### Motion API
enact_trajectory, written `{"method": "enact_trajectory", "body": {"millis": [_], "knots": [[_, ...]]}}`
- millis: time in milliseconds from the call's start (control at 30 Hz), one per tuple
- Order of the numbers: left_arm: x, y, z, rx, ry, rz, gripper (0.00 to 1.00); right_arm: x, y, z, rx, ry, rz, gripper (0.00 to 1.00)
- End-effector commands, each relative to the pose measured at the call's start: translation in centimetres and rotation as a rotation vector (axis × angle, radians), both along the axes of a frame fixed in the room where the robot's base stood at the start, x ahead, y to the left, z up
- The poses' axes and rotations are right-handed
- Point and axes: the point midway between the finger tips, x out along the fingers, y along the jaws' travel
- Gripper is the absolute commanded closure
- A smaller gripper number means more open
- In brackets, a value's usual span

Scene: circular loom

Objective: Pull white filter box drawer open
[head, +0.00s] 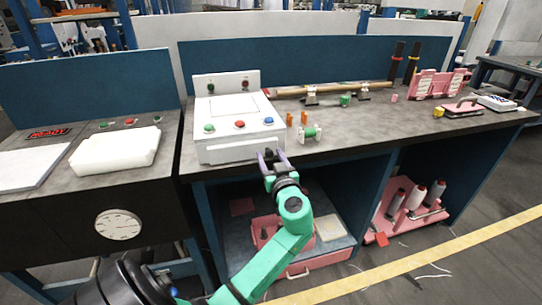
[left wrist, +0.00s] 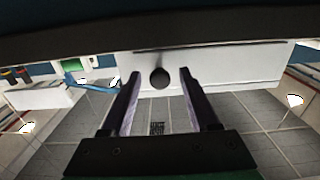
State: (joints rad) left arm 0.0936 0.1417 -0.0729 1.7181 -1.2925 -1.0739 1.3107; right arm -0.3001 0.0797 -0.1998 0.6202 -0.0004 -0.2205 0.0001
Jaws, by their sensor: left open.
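The white filter box (head: 238,108) stands on the grey workbench, with green and red buttons on its sloped top. Its white drawer front (head: 228,152) faces me. My left gripper (head: 268,154) is at the lower right of that front. In the left wrist view the white front (left wrist: 225,65) spans behind the fingers, with a dark round knob or hole (left wrist: 159,77) on it. The open left gripper (left wrist: 158,73) has one finger on each side of that round spot in the picture; I cannot tell whether they touch it. My right gripper is not in view.
A green-ended spool (head: 310,134) and orange pieces (head: 297,118) stand right of the box on the workbench (head: 350,140). A wooden rod (head: 330,89) lies behind. Pink trays and white cones (head: 416,198) sit below.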

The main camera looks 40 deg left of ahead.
Motion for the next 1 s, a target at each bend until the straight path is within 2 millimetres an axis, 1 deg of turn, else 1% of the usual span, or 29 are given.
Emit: {"method": "enact_trajectory", "body": {"millis": [67, 167, 200, 233, 1000], "knots": [[-0.01, -0.03, -0.03, 0.0, 0.0, 0.0, 0.39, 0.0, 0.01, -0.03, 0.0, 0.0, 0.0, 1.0], [-0.02, -0.05, -0.03, 0.0, 0.0, 0.0, 0.73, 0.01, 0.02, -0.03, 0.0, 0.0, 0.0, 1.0], [-0.02, -0.05, -0.03, 0.001, 0.001, 0.0, 0.89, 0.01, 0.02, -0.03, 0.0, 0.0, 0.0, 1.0], [-0.02, -0.05, -0.03, 0.001, 0.001, 0.0, 1.0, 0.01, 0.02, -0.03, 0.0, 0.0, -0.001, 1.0], [-0.03, -0.08, -0.06, 0.0, 0.001, 0.0, 1.0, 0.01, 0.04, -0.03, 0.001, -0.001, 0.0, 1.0]]}}
